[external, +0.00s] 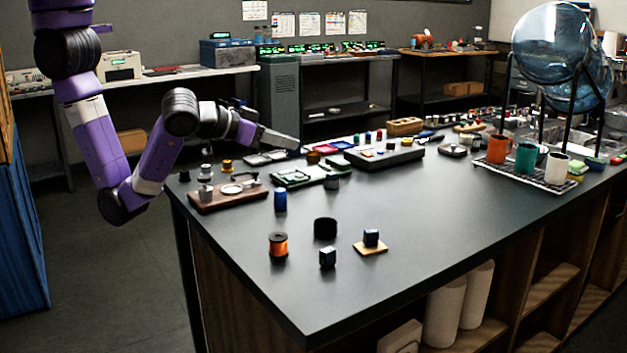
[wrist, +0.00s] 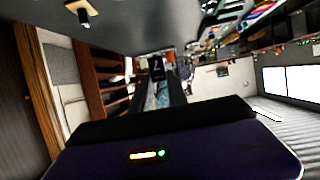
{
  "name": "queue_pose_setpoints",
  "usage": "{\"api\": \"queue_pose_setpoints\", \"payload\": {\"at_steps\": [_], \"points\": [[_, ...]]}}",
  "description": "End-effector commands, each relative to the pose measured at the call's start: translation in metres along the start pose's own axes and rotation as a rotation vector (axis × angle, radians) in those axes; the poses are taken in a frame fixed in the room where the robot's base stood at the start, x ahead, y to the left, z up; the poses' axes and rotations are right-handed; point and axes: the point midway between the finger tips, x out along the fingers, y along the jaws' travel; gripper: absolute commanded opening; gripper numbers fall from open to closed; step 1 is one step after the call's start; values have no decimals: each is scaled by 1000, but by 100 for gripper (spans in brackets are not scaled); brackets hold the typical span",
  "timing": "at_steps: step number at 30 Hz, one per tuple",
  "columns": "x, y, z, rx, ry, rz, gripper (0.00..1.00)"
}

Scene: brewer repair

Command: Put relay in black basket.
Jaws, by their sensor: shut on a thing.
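My gripper (external: 282,138) is shut and held out level over the far left part of the dark table, above the parts there. In the wrist view, a small black piece (wrist: 157,68) shows beyond the purple hand, at the fingertips. I take it to be the relay, but its shape is hard to make out. A short, round black thing (external: 325,228) stands on the front part of the table, to the right of and nearer than my gripper. It may be the black basket; I cannot tell if it is hollow.
Near the black round thing are an orange spool (external: 278,245), a blue cylinder (external: 280,200), a dark cube (external: 327,257) and a blue block (external: 371,237) on a tan pad. A wooden tray (external: 228,196) and green board (external: 292,178) lie below my arm. The table's right front is clear.

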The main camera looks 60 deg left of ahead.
Motion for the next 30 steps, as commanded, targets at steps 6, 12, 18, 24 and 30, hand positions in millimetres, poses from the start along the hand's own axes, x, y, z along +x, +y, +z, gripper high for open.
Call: {"api": "queue_pose_setpoints", "payload": {"at_steps": [6, 12, 18, 24, 30], "points": [[49, 32, 20, -13, -3, -46, 0], [76, 49, 40, -24, -1, -65, 0], [81, 54, 44, -31, 1, -74, 0], [85, 54, 56, -30, 0, -75, 0], [93, 54, 75, -31, 0, -74, 0]]}}
